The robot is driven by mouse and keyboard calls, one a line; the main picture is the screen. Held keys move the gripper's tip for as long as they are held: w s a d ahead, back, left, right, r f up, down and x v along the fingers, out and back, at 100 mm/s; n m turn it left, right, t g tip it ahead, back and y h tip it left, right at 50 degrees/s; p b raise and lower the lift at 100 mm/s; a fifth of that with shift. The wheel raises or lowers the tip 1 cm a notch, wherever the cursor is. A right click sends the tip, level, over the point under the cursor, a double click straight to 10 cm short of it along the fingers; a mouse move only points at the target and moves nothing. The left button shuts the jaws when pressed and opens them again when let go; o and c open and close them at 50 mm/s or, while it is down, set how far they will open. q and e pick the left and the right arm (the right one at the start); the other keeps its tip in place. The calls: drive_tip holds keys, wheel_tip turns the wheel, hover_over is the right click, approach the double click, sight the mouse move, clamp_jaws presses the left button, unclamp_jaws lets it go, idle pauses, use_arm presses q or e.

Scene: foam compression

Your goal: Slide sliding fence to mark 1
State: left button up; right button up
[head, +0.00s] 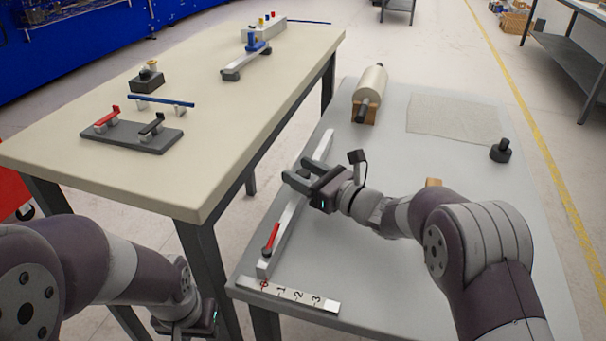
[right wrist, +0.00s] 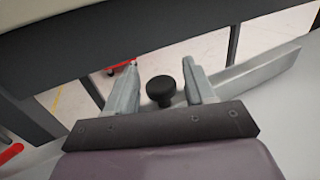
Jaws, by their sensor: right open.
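The sliding fence (head: 289,222) is a long pale grey bar along the left edge of the grey table. Its near end is by the 0 mark of the white scale (head: 325,305), which reads 0 to 3 rightward. A red lever (head: 271,240) sits on the fence's near part. My right gripper (head: 291,177) is open over the fence. In the right wrist view, the fence's black knob (right wrist: 161,89) stands between the spread fingers, with a gap on both sides. My left gripper (head: 188,326) is low at the bottom edge, its fingers not visible.
A roller (head: 371,84) on a wooden stand, a pale sheet (head: 455,117) and a black weight (head: 501,151) lie farther back on the grey table. A beige table (head: 215,115) with fixtures stands to the left, across a gap. The grey table's front right is partly covered by my right arm.

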clamp_jaws()
drive_tip(key=shift+d+f+b, duration=0.1)
drive_tip(key=shift+d+b, duration=0.2)
drive_tip(key=shift+b, duration=0.05)
drive_tip(key=shift+s+d+b, duration=0.2)
drive_tip(key=shift+d+b, duration=0.15)
drive_tip(key=shift+d, duration=0.2)
drive_tip(key=shift+s+d+b, duration=0.2)
drive_tip(key=shift+d+b, duration=0.15)
drive_tip(key=shift+d, duration=0.15)
drive_tip(key=shift+d+r, duration=0.1)
drive_tip(key=shift+r, duration=0.1)
unclamp_jaws()
